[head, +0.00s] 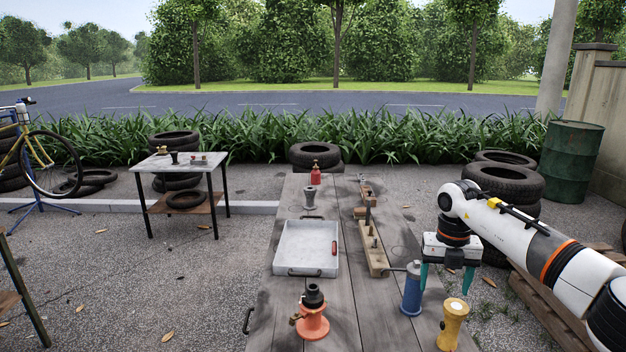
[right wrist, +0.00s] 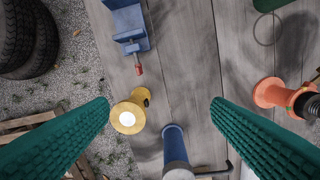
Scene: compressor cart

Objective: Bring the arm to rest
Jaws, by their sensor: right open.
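My right gripper (head: 446,282) hangs at the right edge of the wooden table (head: 345,320), its two green fingers spread and pointing down. In the right wrist view the ribbed green fingers (right wrist: 160,105) are wide apart with nothing held between them. My white right arm (head: 545,240) reaches in from the right. A blue cylinder with a grey top and side handle (head: 411,292) stands just left of the gripper in the head view. A yellow, waisted piece (head: 453,325) stands nearer, at the table's right edge. My left gripper is not in view.
On the table are an orange fitting with a black top (head: 312,322), a grey tray (head: 281,248) holding a red item, a wooden peg block (head: 374,250), a grey flared piece (head: 309,199) and a red bottle (head: 315,175). Tyres (head: 502,182) and a green drum (head: 572,165) stand beyond.

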